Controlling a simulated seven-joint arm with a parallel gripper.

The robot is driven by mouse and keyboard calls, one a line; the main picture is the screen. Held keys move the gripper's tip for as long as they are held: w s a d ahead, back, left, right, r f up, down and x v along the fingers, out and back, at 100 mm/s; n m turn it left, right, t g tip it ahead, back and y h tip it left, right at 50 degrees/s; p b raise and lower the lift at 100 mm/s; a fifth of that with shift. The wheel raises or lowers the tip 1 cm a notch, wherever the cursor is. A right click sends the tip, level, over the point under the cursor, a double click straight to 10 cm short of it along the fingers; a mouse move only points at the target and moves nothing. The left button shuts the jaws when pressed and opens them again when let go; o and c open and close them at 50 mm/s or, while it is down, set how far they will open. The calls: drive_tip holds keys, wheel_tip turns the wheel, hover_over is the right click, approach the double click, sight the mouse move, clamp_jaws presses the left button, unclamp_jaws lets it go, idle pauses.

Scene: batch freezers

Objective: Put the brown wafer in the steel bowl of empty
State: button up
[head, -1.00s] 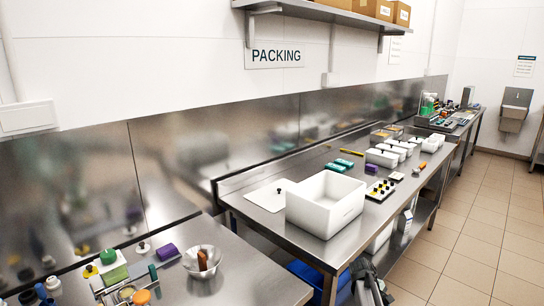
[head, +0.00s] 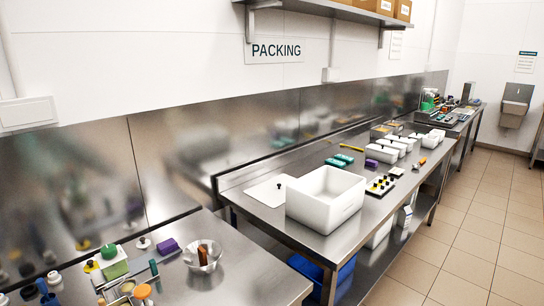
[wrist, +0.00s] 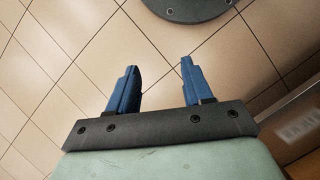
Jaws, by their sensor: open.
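The steel bowl (head: 213,262) stands on the near steel table at the lower left of the head view. A brown wafer (head: 203,254) stands upright inside it, its top showing near the rim. My gripper (wrist: 160,66) shows in the wrist view with its two blue fingers apart and nothing between them. It points down over the tiled floor, away from the bowl and wafer. It is not in the head view now.
Left of the bowl are a purple block (head: 167,247), a green block (head: 114,266), an orange-topped item (head: 142,291) and several small items. A large white bin (head: 325,205) stands on the second table beside a white lid (head: 268,191). Bare steel lies right of the bowl.

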drive_tip(key=s+a+f+m+g, duration=0.1)
drive_tip(key=s+a, duration=0.1)
drive_tip(key=s, duration=0.5)
drive_tip(key=s+a+f+m+g+y, duration=0.1)
drive_tip(key=s+a, duration=0.1)
drive_tip(key=s, duration=0.5)
drive_tip(key=shift+a+m, duration=0.25)
drive_tip(key=shift+m, duration=0.05)
drive_tip(key=shift+s, duration=0.1)
